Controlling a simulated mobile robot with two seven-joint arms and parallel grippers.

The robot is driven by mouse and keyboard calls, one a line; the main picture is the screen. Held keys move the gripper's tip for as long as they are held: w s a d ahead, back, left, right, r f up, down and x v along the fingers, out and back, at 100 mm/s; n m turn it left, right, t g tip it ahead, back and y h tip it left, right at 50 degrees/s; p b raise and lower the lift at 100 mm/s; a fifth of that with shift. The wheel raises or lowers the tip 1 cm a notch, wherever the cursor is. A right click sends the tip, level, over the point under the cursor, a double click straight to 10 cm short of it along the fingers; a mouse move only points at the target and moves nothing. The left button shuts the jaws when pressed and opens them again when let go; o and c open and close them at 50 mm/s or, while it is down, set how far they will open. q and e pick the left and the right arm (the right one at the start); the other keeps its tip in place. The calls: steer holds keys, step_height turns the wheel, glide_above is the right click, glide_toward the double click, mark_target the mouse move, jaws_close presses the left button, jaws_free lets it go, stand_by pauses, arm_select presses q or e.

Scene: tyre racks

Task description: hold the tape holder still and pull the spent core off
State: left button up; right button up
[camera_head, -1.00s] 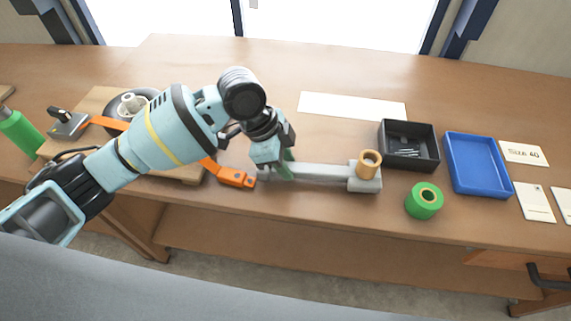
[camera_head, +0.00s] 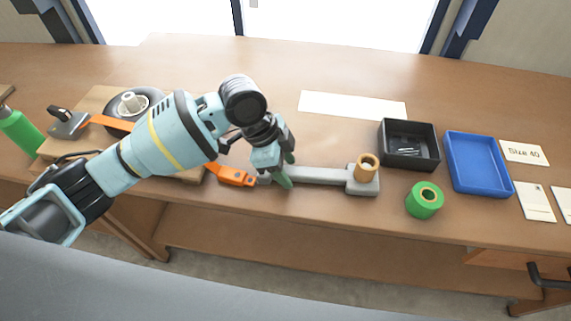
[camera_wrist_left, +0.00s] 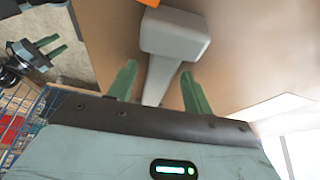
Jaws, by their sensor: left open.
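The grey tape holder (camera_head: 325,176) lies on the bench, a long bar with a block at its right end. The tan spent core (camera_head: 367,167) sits upright on that block. My left gripper (camera_head: 287,170) is open at the bar's left part, one finger on each side. In the left wrist view its green fingers (camera_wrist_left: 159,86) stand apart with the holder's grey bar (camera_wrist_left: 157,78) between them, gaps showing; the core is not visible there. My right gripper (camera_wrist_left: 53,46) shows only at the upper left of that view, its fingers apart and empty.
A green tape roll (camera_head: 424,200) lies right of the holder. A black tray (camera_head: 409,166) with small parts and a blue tray (camera_head: 458,185) stand beyond. An orange strap tool (camera_head: 236,177) lies close to the holder's left end. Bench behind the holder is mostly clear.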

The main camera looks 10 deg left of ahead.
arm_select(q)
steer(key=v, duration=0.7)
steer(key=shift+s+a+r, duration=0.1)
steer(key=shift+s+r, duration=0.25)
steer(key=shift+r, duration=0.05)
steer(key=shift+f, duration=0.1)
